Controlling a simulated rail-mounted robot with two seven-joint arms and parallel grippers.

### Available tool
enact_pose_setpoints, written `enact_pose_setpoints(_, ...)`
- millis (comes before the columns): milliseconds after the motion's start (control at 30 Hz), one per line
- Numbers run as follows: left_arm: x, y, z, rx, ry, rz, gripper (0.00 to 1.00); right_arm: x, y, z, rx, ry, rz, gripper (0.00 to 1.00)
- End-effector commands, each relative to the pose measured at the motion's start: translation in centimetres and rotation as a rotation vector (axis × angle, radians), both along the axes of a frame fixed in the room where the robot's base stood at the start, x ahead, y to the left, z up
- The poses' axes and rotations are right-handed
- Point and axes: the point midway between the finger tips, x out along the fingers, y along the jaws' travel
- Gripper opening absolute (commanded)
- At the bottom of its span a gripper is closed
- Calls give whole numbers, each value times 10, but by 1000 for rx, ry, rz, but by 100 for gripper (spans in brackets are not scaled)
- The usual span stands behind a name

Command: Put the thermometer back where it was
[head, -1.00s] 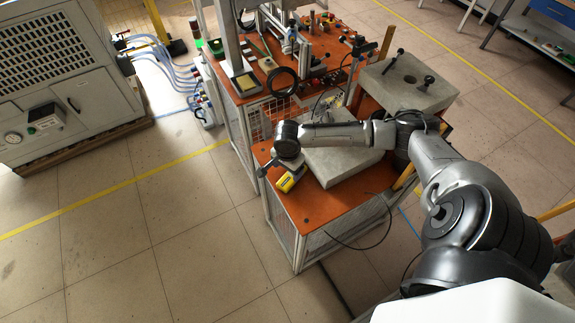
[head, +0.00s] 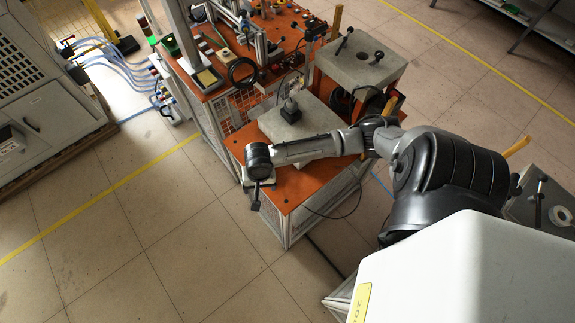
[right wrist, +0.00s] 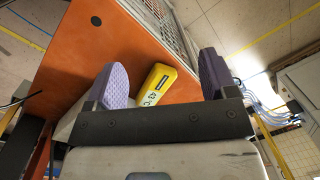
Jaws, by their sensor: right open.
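The yellow thermometer (right wrist: 158,84), with a small display and printed marks, lies at the edge of the orange tabletop (right wrist: 85,60) in the right wrist view. My right gripper (right wrist: 162,76) is open, with one purple-grey finger on each side of the thermometer and a gap to each. I cannot tell how deep the thermometer sits between them. In the head view my right gripper (head: 256,192) is at the front left corner of the orange table (head: 305,186), and my wrist hides the thermometer. My left gripper is not in view.
A grey slab (head: 268,125) with a dark knobbed piece (head: 291,111) lies on the table behind my forearm. A second slab (head: 385,68) with black handles stands behind. A cluttered orange workbench (head: 215,90) is at the back. A black cable (head: 345,214) hangs at the front.

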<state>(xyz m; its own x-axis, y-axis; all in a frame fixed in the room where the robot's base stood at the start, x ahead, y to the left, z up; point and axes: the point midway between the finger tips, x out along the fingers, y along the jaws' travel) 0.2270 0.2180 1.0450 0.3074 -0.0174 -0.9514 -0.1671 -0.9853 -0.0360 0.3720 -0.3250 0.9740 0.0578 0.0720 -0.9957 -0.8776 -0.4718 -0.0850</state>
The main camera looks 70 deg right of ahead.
Motion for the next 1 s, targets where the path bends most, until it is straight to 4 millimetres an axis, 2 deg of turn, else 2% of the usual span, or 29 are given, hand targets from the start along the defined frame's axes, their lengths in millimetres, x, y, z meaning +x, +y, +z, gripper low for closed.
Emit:
enact_pose_setpoints(33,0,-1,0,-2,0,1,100,-18,33,-3,28,-32,150,78)
enact_pose_setpoints(100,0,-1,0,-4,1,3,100,-36,63,0,30,-92,353,78)
enact_pose_setpoints(200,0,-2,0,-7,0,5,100,-61,95,10,11,-180,602,78)
enact_pose_setpoints(300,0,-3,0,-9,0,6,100,-83,113,24,-38,-250,798,78)
enact_pose_setpoints(433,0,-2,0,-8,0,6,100,-108,119,43,-121,-297,985,78)
enact_pose_setpoints(600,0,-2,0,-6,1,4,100,-132,114,61,-218,-297,1134,78)
enact_pose_setpoints(800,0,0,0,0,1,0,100,-144,108,70,-271,-278,1211,78)
enact_pose_setpoints(1000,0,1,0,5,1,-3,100,-146,107,71,-277,-275,1221,78)
